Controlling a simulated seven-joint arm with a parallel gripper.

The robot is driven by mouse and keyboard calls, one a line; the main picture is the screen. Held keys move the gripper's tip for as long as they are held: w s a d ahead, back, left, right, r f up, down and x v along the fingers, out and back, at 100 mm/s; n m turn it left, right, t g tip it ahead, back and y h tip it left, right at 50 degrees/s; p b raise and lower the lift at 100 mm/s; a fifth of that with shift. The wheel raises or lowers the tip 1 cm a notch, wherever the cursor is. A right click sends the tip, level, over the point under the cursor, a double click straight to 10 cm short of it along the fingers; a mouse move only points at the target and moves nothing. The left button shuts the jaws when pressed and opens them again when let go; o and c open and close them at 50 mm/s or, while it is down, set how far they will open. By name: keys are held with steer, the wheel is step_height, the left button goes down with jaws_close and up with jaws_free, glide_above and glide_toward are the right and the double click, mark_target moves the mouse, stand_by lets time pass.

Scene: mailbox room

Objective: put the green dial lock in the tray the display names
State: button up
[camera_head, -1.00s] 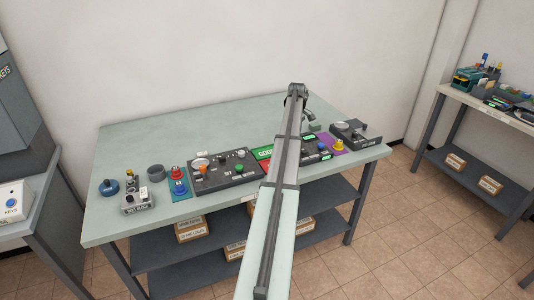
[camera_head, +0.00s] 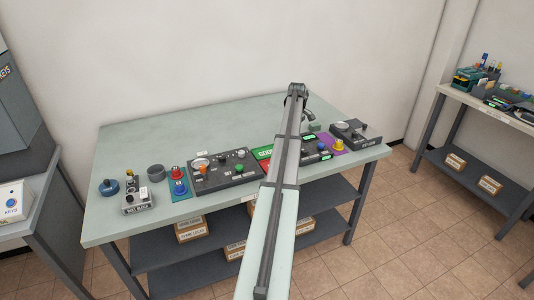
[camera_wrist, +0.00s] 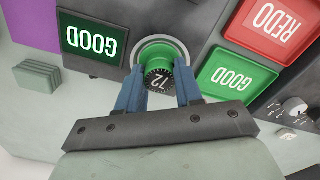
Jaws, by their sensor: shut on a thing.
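In the wrist view, my gripper (camera_wrist: 160,80) has its two blue fingers closed on the sides of the green dial lock (camera_wrist: 164,64), whose dark dial face reads 72. The lock is at a pale ring with a green inside (camera_wrist: 150,44) on a dark panel. I cannot tell whether it is seated there or held just above. The lit display (camera_wrist: 92,37) beside it reads GOOD in green. A green tray marked GOOD (camera_wrist: 226,74) and a red tray marked REDO (camera_wrist: 268,28) are at the right. In the head view, my arm hides the gripper and lock.
In the head view, a dark control panel (camera_head: 225,178) stands left of the trays. A purple mat (camera_head: 331,143) and a dark device (camera_head: 357,138) are at the right. A grey-green block (camera_wrist: 37,76) is near the display. The table's back left is clear.

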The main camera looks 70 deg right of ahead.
steer(key=shift+r, duration=2.25)
steer(key=shift+w+a, duration=0.1)
steer(key=shift+w+a+f, duration=0.85)
steer(key=shift+w+a, duration=0.25)
steer(key=shift+w, duration=0.05)
steer(key=shift+w+a+f, duration=0.8)
steer(key=shift+w+a, duration=0.25)
steer(key=shift+w, duration=0.15)
steer(key=shift+w+a+f, duration=0.85)
steer(key=shift+w+a, duration=0.25)
steer(key=shift+w, duration=0.05)
steer(key=shift+f, duration=1.2)
steer(key=o, duration=1.4)
steer(key=shift+c, duration=0.2)
